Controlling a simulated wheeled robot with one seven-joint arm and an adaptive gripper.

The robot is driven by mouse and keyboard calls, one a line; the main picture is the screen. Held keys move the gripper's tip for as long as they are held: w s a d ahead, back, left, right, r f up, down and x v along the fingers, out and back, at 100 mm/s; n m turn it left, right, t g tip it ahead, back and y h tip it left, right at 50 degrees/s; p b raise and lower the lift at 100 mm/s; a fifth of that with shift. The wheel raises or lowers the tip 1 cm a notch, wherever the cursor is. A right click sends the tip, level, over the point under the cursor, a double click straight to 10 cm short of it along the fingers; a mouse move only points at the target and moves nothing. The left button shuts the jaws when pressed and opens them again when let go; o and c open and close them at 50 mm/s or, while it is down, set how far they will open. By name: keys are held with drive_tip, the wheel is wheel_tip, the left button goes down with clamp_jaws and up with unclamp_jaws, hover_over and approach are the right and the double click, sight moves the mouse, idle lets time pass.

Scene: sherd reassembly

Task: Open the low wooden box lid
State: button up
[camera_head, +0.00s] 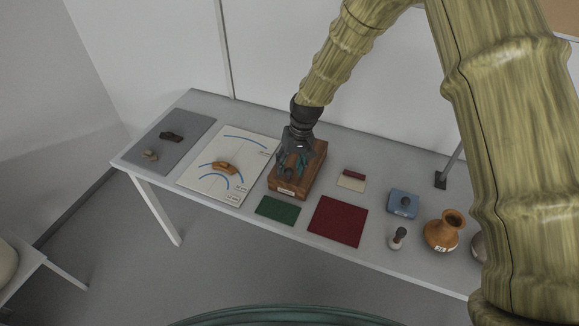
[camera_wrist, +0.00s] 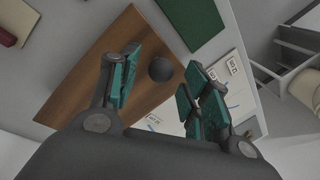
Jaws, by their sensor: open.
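The low wooden box (camera_head: 313,165) stands on the table with its brown lid down and a small pale label on its front side. In the wrist view the lid's wooden top (camera_wrist: 92,62) fills the left middle, with a dark round knob (camera_wrist: 160,69) near one edge. My gripper (camera_head: 292,163) is over the box, pointing down. In the wrist view my gripper (camera_wrist: 158,88) is open, its green-padded fingers on either side of the knob in the picture. I cannot tell whether either finger touches the knob.
A green mat (camera_head: 278,209) and a red mat (camera_head: 338,221) lie in front of the box. A white sheet with blue arcs (camera_head: 251,152) holding an orange sherd (camera_head: 225,168) is at left. A blue box (camera_head: 403,203) and an orange pot (camera_head: 441,233) stand at right.

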drive_tip(key=shift+a+f, duration=0.15)
drive_tip(key=shift+f, duration=0.5)
